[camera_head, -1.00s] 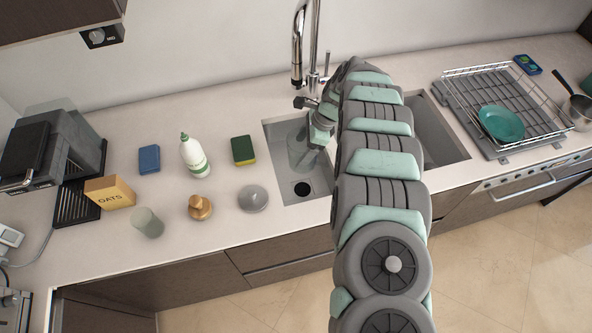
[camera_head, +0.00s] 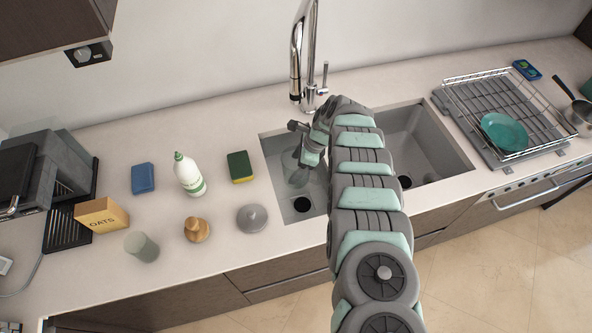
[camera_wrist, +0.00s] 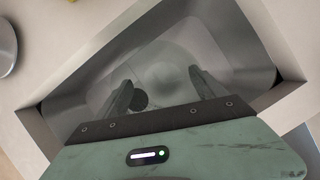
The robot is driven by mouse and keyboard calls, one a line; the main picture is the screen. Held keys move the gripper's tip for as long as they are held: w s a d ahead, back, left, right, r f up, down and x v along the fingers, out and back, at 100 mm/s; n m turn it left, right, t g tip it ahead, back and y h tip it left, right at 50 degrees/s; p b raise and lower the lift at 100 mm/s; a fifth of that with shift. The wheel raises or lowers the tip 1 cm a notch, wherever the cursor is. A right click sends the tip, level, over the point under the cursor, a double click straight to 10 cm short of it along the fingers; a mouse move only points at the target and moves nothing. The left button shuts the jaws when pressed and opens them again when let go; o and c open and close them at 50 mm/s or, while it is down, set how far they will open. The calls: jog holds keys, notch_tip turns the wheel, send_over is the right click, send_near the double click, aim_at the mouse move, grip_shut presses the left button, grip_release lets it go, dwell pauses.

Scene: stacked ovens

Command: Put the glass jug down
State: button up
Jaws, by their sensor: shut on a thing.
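The glass jug (camera_head: 295,168) is a clear, faint shape in the left basin of the sink (camera_head: 275,190). My gripper (camera_head: 301,146) is over that basin and shut on the jug. In the wrist view, my gripper (camera_wrist: 164,92) has its two fingers on either side of the transparent jug (camera_wrist: 165,66), above the basin floor and its dark drain. The jug is hard to make out, and I cannot tell whether its base touches the basin floor.
A tall chrome tap (camera_head: 306,60) stands behind the sink. Left of the basin are a grey lid-like disc (camera_head: 252,218), a sponge (camera_head: 240,166), a white bottle (camera_head: 189,175) and an oats box (camera_head: 101,215). A dish rack (camera_head: 500,110) with a teal plate stands at right.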

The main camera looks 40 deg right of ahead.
jog(key=shift+f+b, duration=0.85)
jog(key=shift+f, duration=0.6)
jog(key=shift+f, duration=0.25)
jog(key=o, duration=1.7)
jog(key=shift+r, duration=0.1)
jog(key=p+v, duration=0.2)
jog(key=v, duration=0.2)
jog(key=shift+w+a+p, duration=0.15)
jog(key=shift+w+p, duration=0.05)
jog(key=shift+p, duration=0.15)
jog(key=shift+s+r, duration=0.1)
jog(key=shift+r, duration=0.2)
jog(key=v, duration=0.7)
jog(key=shift+s+d+r, duration=0.15)
jog(key=shift+d+r, duration=0.1)
jog(key=shift+r, duration=0.05)
